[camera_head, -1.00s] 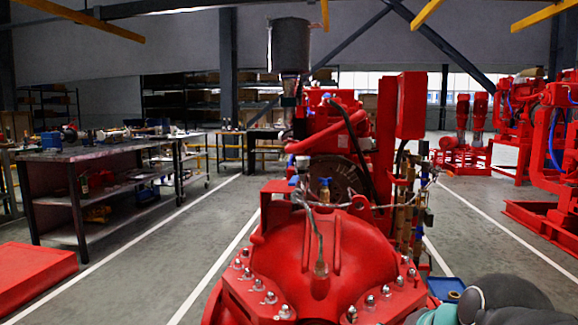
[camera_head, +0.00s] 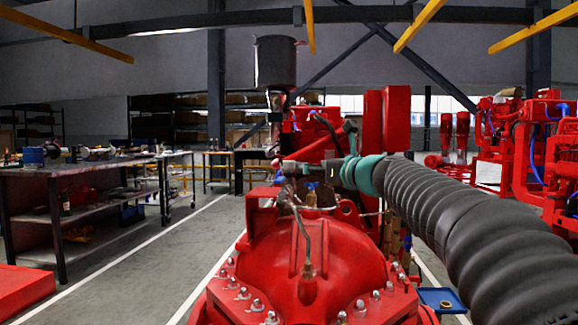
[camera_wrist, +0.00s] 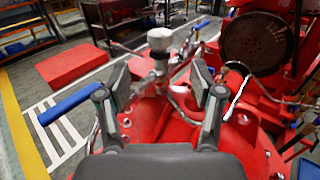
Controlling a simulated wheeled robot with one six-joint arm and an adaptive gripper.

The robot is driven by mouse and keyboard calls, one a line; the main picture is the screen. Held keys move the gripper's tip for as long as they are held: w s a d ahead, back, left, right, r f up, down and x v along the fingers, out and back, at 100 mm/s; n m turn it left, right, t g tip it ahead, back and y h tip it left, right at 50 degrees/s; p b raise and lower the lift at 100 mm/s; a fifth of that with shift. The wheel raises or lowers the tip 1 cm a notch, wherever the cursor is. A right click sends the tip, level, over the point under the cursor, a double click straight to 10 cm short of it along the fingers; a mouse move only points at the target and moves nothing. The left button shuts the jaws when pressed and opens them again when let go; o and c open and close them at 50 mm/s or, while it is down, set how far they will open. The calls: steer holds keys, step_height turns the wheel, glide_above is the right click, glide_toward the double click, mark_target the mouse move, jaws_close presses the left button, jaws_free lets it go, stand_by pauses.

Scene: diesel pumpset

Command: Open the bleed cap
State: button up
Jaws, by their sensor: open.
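In the wrist view a grey cylindrical cap (camera_wrist: 160,40), which looks like the bleed cap, stands on a metal fitting (camera_wrist: 158,70) above the red pump casing. My gripper (camera_wrist: 159,78) is open, with one dark finger on each side of that fitting. The cap appears beyond the fingertips, and I see no contact. In the head view my gripper (camera_head: 287,168) is over the top of the red pump casing (camera_head: 340,255), close to the pipe fittings. The cap cannot be made out clearly there.
A blue lever (camera_wrist: 72,104) sticks out left of my fingers, and a blue valve handle (camera_head: 312,187) stands on the casing. A thin pipe (camera_head: 305,235) runs down the casing front. Engine parts stand behind. A workbench (camera_head: 80,172) is at left, with clear floor between.

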mark_target(292, 164)
steer(key=p+x, duration=0.2)
steer(key=x, duration=1)
steer(key=c, duration=1.2)
